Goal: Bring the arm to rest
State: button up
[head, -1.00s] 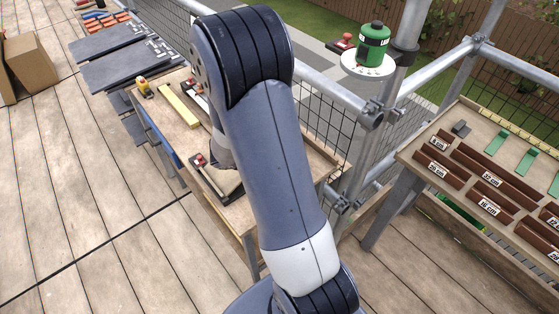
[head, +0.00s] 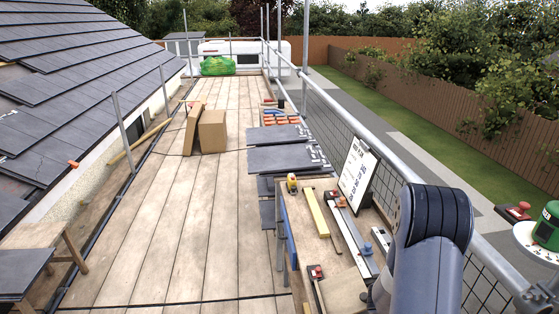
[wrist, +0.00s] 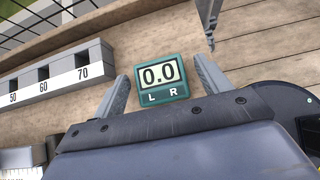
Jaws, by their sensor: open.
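In the wrist view my gripper (wrist: 161,70) is open, its two fingers spread wide with nothing held between them. A teal display box (wrist: 162,92) reading 0.0, with L and R below, shows between the fingers; I cannot tell how far beneath them it is. My arm (head: 432,235) stands at the lower right of the head view, bent at a dark joint. My gripper is outside the head view.
A slotted grey block (wrist: 60,80) marked 50, 60 and 70 is left of my gripper. The workbench (head: 308,225) holds a yellow bar (head: 317,213) and other tools. Slates (head: 283,157) and cardboard boxes (head: 212,131) stand beyond. The deck's middle (head: 170,230) is clear.

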jog(key=shift+a+r, duration=0.1)
jog(key=shift+r, duration=0.6)
